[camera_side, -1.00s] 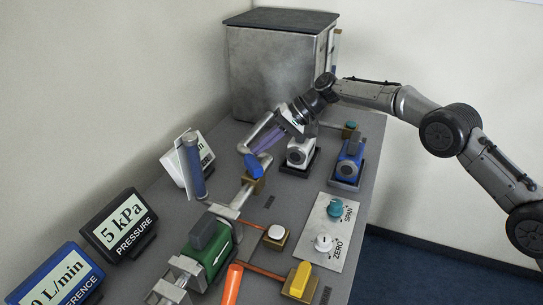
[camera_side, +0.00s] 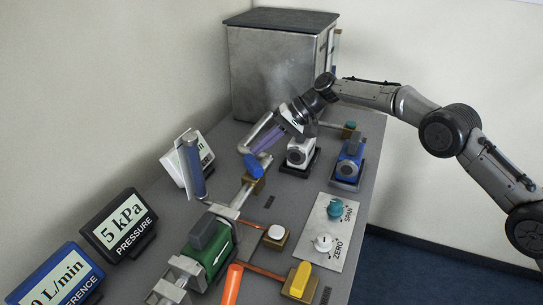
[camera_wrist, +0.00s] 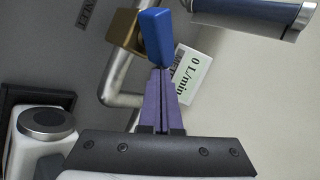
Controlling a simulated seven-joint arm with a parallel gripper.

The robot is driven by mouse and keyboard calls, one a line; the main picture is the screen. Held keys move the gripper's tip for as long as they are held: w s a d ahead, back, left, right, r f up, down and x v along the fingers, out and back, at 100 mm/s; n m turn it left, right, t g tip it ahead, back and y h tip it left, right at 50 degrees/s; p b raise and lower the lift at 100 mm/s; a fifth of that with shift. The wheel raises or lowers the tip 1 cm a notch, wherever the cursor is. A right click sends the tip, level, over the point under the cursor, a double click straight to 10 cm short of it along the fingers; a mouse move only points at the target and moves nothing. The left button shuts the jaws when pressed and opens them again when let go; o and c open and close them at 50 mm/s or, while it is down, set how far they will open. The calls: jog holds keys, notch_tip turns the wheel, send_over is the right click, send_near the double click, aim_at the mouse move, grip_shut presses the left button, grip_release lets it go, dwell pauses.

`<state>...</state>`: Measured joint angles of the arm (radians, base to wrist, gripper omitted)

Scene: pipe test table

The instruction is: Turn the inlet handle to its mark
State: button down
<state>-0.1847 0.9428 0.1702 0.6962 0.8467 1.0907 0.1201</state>
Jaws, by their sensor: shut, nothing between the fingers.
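The inlet handle is a blue lever (camera_side: 254,166) on a brass valve body (camera_side: 256,185) in the pipe line. In the wrist view the blue handle (camera_wrist: 157,40) stands beside the brass block (camera_wrist: 122,32), near a dark label (camera_wrist: 90,12) whose letters read in part as INLET. My gripper (camera_side: 256,152) has purple fingers, shut and empty, with the tips right at the near end of the handle. In the wrist view the fingertips (camera_wrist: 160,72) meet the handle's lower end; whether they touch or just overlap it I cannot tell. I cannot make out the mark.
A blue upright cylinder (camera_side: 193,166) and a white display (camera_side: 174,172) stand left of the handle. A white-and-grey device (camera_side: 299,153) and a blue one (camera_side: 349,162) stand to the right. A green device (camera_side: 207,250) and a knob panel (camera_side: 330,233) lie nearer. A metal box (camera_side: 277,80) stands behind.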

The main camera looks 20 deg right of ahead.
jog(key=shift+s, duration=0.1)
dwell(0.4)
